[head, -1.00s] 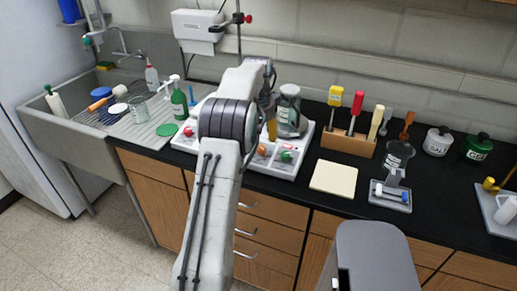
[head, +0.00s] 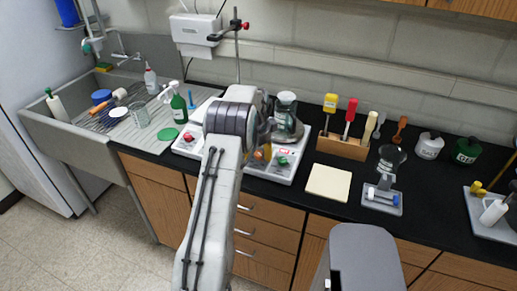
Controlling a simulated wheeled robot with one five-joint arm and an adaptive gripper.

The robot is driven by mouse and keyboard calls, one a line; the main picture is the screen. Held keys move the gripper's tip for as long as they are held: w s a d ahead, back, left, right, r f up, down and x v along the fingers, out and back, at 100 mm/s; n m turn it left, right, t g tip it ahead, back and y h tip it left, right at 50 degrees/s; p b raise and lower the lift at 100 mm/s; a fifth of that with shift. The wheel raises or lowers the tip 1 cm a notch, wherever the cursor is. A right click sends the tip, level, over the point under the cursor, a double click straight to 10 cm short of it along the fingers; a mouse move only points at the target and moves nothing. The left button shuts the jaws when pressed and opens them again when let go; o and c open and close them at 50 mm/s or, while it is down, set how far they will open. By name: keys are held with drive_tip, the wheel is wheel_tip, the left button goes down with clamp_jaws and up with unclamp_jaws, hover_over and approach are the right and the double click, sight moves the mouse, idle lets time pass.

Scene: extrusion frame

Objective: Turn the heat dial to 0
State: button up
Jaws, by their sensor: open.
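A white hotplate-like unit (head: 302,167) stands on the black counter, with small coloured knobs along its front. A red knob (head: 188,136) shows at its left. An orange knob (head: 259,155) and a green-and-red knob (head: 283,161) show at its right. Which of them is the heat dial, and what it reads, is too small to tell. My gripper (head: 266,144) is open, pointing down over the right half of the unit, close above the orange knob. My arm hides much of it and the middle of the unit. Contact cannot be told.
A glass vessel (head: 286,118) stands at the back of the unit, just right of my gripper. A wooden tool block (head: 342,148) and a cream pad (head: 328,183) lie to the right. A green spray bottle (head: 178,105) and the sink are to the left.

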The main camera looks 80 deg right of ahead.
drive_tip(key=shift+d+f+p, duration=0.1)
drive_tip(key=shift+f+p, duration=0.55)
clamp_jaws()
idle(0.4)
